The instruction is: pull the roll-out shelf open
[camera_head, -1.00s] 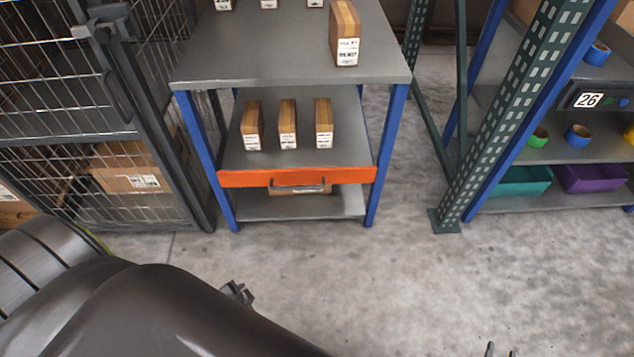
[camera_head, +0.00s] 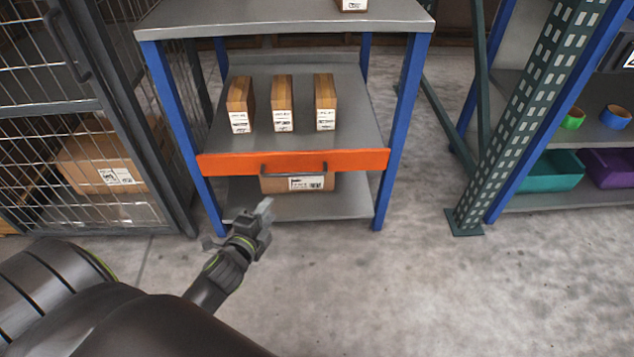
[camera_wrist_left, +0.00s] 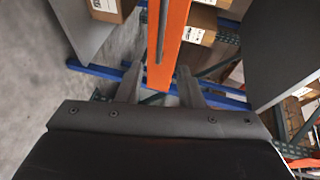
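The roll-out shelf (camera_head: 358,118) is a grey deck in a blue-legged bench, with an orange front (camera_head: 222,163) about level with the front legs. A dark bar handle (camera_head: 293,170) sits mid-front. My left gripper (camera_head: 238,224) is open and empty, below and left of the handle, apart from it. In the left wrist view, the orange front (camera_wrist_left: 178,42) and the handle (camera_wrist_left: 161,38) run upright beyond the spread fingers of my left gripper (camera_wrist_left: 158,80), roughly lined up with the gap. My right gripper is out of view.
Several cartons (camera_head: 282,104) stand on the shelf. A carton (camera_head: 320,182) sits on the lower deck behind the handle. A wire cage (camera_head: 70,85) is at left; a green perforated post (camera_head: 510,130) and racking are at right. The floor in front is clear.

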